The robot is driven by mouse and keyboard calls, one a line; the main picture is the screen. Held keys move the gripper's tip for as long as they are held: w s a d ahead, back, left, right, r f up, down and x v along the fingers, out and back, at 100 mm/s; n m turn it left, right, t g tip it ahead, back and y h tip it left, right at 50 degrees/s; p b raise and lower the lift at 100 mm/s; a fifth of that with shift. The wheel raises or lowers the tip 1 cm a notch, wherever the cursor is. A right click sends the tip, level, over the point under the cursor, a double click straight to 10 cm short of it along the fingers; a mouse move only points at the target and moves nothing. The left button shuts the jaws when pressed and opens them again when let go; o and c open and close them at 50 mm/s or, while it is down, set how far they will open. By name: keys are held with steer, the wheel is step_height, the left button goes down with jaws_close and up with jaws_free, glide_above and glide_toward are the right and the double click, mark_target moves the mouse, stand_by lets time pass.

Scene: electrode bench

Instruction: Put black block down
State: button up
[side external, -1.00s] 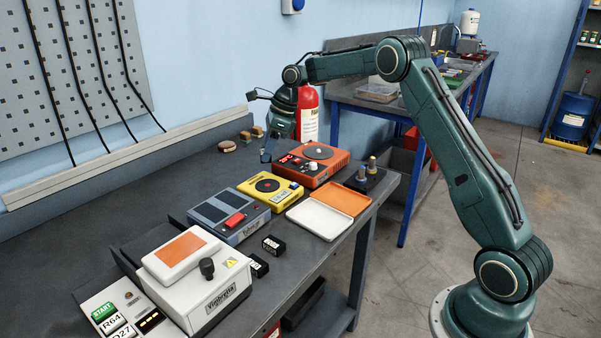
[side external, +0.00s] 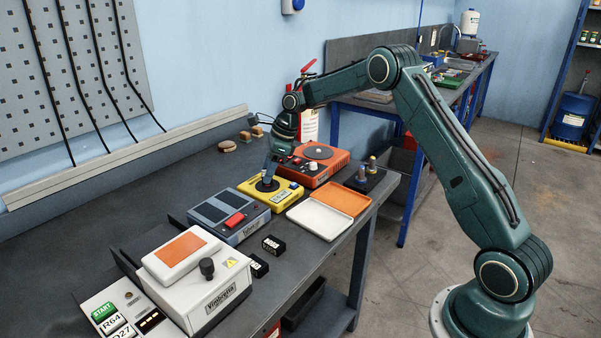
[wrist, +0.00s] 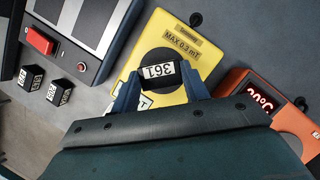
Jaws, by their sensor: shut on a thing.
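My gripper (side external: 268,181) points down over the yellow device (side external: 256,194) with a round black disc on top. In the wrist view my gripper (wrist: 159,71) is shut on a black block (wrist: 158,81) with a white printed label, one finger at each end. The block is over the black disc (wrist: 153,58) of the yellow device (wrist: 212,62), which is marked MAX 0.3 mT. I cannot tell whether the block touches the disc. In the side view the held block is too small to make out.
Two other labelled black blocks (side external: 273,245) lie near the bench front. A blue-grey device (side external: 228,213) is left of the yellow one, an orange-red device (side external: 334,169) right. White (side external: 318,219) and orange (side external: 345,197) trays lie in front.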

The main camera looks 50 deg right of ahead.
steer(key=shift+f, duration=0.65)
steer(key=shift+f, duration=0.15)
steer(key=o, duration=1.2)
steer(key=v, duration=1.2)
steer(key=shift+a+r, duration=0.1)
steer(key=shift+r, duration=0.1)
